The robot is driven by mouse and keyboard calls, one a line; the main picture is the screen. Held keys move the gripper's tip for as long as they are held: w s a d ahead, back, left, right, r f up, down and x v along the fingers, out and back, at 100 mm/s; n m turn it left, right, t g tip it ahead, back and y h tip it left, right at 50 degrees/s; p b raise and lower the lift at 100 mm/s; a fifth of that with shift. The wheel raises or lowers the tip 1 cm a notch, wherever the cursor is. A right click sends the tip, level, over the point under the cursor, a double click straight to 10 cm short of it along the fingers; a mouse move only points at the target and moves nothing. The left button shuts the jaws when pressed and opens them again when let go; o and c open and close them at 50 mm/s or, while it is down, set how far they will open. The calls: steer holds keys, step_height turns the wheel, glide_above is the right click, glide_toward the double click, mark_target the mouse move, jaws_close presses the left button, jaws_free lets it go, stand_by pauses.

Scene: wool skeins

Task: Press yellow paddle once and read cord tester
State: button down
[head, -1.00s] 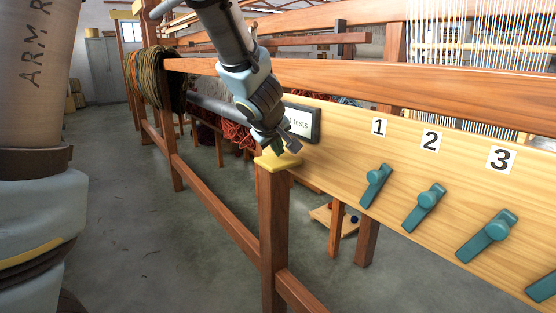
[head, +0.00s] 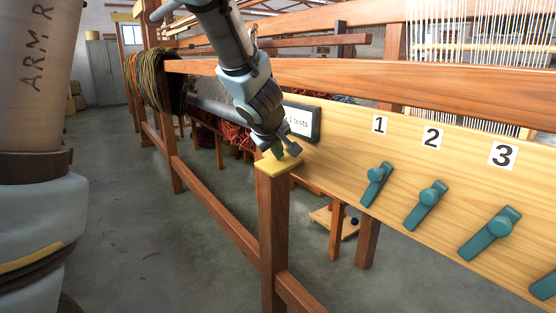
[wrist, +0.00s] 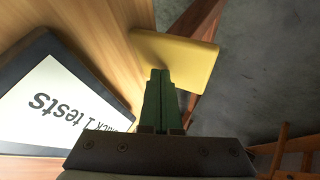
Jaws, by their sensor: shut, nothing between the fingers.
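The yellow paddle (head: 277,168) sits at the top of a wooden post, at the end of the numbered board. It also shows in the wrist view (wrist: 190,58). My gripper (head: 279,154) is right over the paddle and pointed down at it. Its green fingers (wrist: 158,100) are shut together and empty, with their tips over the paddle's near edge; I cannot tell whether they touch it. The dark-framed display (head: 303,122), likely the cord tester, is behind the gripper. In the wrist view its white screen (wrist: 58,105) reads "...ck 1 tests" upside down, partly hidden.
Teal levers (head: 376,185) are mounted on the wooden board (head: 340,140) under labels 1, 2 and 3. Wool skeins (head: 150,80) hang on the loom frame at left. A small wooden stand (head: 328,217) is below the board. The floor at left is clear.

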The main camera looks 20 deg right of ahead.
mark_target(278, 163)
steer(key=shift+s+f+b, duration=0.1)
steer(key=shift+f+b, duration=0.4)
steer(key=shift+f, duration=0.2)
steer(key=shift+r, duration=0.1)
stand_by(0.5)
steer(key=shift+r+p, duration=1.6)
steer(key=shift+p, duration=0.15)
step_height(278, 163, up, 5)
steer(key=p, duration=0.5)
